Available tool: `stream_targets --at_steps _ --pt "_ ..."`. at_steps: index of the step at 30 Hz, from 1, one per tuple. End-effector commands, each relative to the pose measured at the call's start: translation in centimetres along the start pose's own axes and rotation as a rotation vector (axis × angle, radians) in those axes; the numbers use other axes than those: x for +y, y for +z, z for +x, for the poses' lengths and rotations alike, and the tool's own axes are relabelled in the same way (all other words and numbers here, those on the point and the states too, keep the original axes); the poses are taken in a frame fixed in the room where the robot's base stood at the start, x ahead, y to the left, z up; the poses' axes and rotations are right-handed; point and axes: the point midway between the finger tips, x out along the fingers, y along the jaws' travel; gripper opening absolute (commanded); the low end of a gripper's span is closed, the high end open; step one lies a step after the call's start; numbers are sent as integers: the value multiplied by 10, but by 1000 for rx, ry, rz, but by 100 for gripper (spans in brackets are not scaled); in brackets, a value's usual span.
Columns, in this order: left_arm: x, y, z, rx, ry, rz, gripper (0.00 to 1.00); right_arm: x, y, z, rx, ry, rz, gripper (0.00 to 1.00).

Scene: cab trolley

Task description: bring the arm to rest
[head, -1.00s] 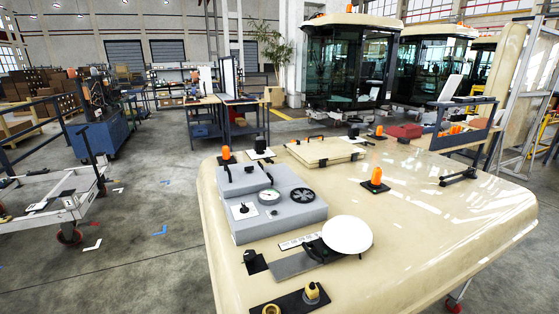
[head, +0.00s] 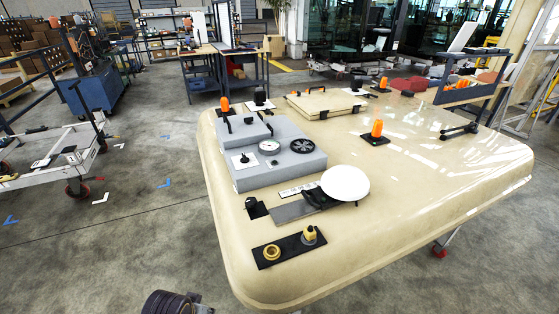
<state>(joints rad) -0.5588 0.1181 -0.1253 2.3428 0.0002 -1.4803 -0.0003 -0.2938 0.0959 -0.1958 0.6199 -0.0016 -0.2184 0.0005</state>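Neither of my grippers can be made out in the head view. A dark ribbed cylindrical part (head: 168,303) shows at the bottom edge, left of the cream panel; it looks like a piece of my own arm, but no fingers are visible on it. The large cream cab roof panel (head: 420,190) fills the middle and right, with no gripper on or above it.
The panel carries a grey unit (head: 285,172) with a gauge and fan, a white disc (head: 345,184), a black plate with yellow fittings (head: 290,248) and orange beacons (head: 377,129). A white trolley (head: 50,150) stands left. The floor between is clear.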

Motion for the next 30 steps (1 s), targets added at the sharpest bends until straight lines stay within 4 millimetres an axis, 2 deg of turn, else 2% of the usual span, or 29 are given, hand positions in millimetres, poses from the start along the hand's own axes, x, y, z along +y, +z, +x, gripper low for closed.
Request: stream_targets --at_steps 8,17,30 --pt "2 12 62 -22 2 3 32 0 0 0 0 0 0 100" --pt "4 37 135 -46 4 8 32 0 0 0 0 0 0 100" --pt "7 93 231 -82 6 16 32 0 0 0 0 0 0 100"
